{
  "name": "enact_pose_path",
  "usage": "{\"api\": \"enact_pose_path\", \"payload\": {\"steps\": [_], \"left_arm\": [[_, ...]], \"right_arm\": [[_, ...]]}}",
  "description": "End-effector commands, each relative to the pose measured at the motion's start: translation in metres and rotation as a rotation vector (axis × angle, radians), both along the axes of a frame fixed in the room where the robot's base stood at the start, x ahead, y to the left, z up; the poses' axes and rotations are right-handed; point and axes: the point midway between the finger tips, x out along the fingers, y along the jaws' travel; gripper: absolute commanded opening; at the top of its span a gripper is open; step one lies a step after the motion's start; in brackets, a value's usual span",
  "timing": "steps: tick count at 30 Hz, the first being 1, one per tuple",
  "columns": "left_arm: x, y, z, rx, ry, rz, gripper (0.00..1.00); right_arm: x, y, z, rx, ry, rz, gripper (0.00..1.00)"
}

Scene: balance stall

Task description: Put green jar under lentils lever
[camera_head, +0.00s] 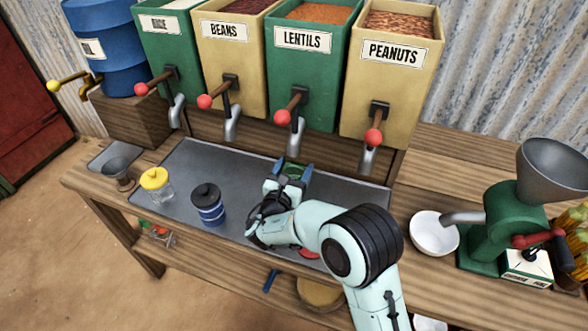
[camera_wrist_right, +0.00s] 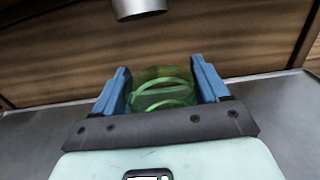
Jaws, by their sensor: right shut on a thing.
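The green jar (camera_wrist_right: 162,90) is translucent and sits between the blue fingers of my right gripper (camera_wrist_right: 162,88), which is shut on it. In the head view the right gripper (camera_head: 290,172) holds the green jar (camera_head: 292,170) over the grey metal tray (camera_head: 182,173), just in front of the lentils spout (camera_head: 295,143). In the right wrist view a metal spout (camera_wrist_right: 138,8) shows above and beyond the jar. The lentils lever (camera_head: 290,108) has a red knob and sits on the green bin labelled LENTILS (camera_head: 308,75). I cannot tell whether the jar touches the tray. My left gripper is out of view.
A funnel (camera_head: 118,170) is further left. A white bowl (camera_head: 434,233) and a green grinder (camera_head: 497,215) stand right. Rice, beans and peanuts spouts hang alongside.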

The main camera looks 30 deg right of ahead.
Motion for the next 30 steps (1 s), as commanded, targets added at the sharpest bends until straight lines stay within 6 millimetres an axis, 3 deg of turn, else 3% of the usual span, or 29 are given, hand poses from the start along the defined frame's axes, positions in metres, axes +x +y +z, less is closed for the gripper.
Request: {"api": "enact_pose_path", "payload": {"steps": [4, 5, 6, 7, 17, 30], "left_arm": [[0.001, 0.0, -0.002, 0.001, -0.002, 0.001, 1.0], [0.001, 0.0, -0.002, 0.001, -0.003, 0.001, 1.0], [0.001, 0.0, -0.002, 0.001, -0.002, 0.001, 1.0], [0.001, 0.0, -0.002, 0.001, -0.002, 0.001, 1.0], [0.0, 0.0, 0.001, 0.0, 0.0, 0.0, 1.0], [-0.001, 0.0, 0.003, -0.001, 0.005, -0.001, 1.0]], "right_arm": [[0.0, 0.0, -0.004, -0.001, -0.001, 0.0, 0.32], [0.0, 0.0, -0.003, 0.0, 0.0, 0.0, 0.84], [0.0, 0.0, -0.003, 0.0, 0.0, 0.0, 0.97], [0.0, 0.0, -0.003, 0.0, 0.0, 0.0, 0.99], [0.0, 0.0, 0.002, 0.001, -0.001, 0.0, 0.99], [-0.053, 0.064, 0.001, 0.002, 0.001, 0.005, 0.99]]}}
